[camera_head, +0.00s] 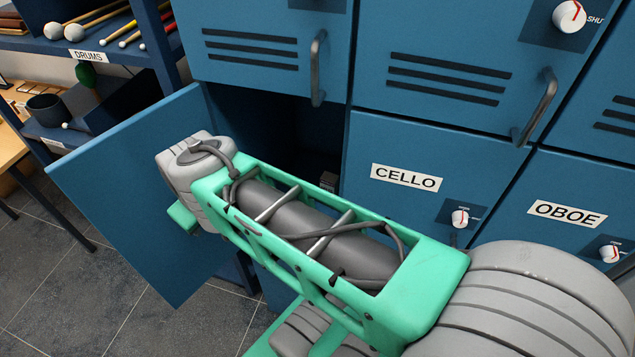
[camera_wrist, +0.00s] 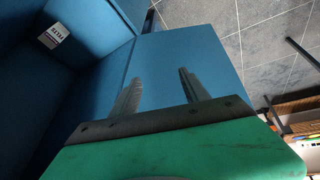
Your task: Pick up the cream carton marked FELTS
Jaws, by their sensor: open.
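The cream carton (camera_wrist: 53,36) shows small in the upper left of the wrist view, inside a blue locker compartment. Its dark lettering appears upside down and is too small to read surely. My gripper (camera_wrist: 160,76) is open and empty, with its two grey fingers apart in front of a blue panel. The carton is well off to the left of the fingers, not touching them. In the head view my arm covers part of the open locker, and my gripper cannot be made out there. A small greyish thing in the dark opening is too unclear to name.
The open locker door (camera_head: 135,190) swings out at left of the compartment. Closed lockers labelled CELLO (camera_head: 405,178) and OBOE (camera_head: 566,213) stand to the right, with handled lockers above. A DRUMS shelf (camera_head: 88,55) with mallets is at upper left. The tiled floor (camera_head: 50,290) is clear at lower left.

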